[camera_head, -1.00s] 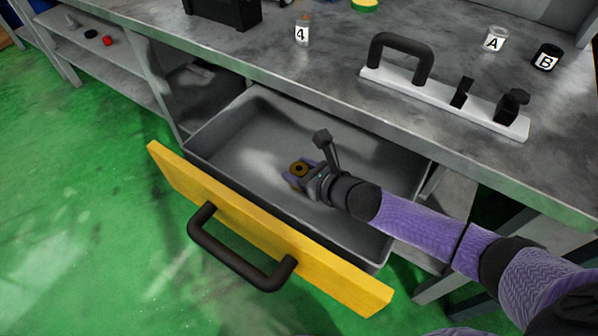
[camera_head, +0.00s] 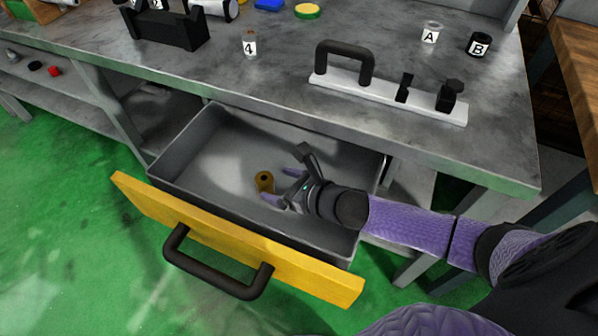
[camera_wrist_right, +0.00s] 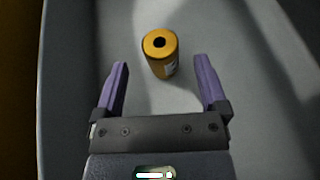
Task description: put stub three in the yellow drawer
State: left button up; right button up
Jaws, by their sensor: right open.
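The stub, a small brass-coloured cylinder with a dark hole in its top (camera_head: 264,181), stands upright on the floor of the open yellow drawer (camera_head: 235,238). In the right wrist view the stub (camera_wrist_right: 160,54) stands just beyond the purple fingertips, with part of a white label on its side; the number cannot be read. My right gripper (camera_head: 273,185) is inside the drawer, open and empty, to the right of the stub; its spread fingers (camera_wrist_right: 160,80) also show in the right wrist view. My left gripper is not in view.
On the grey bench above stand a stub marked 4 (camera_head: 249,44), a white plate with a black handle (camera_head: 385,96), and containers A (camera_head: 431,33) and B (camera_head: 479,44). A black holder (camera_head: 165,27) stands at the back left. The rest of the drawer floor looks clear.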

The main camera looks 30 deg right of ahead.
jog(key=p+v, duration=0.2)
jog(key=v, duration=0.4)
jog(key=shift+r, duration=0.15)
jog(key=shift+s+d, duration=0.2)
jog(key=shift+s, duration=0.3)
dwell(0.5)
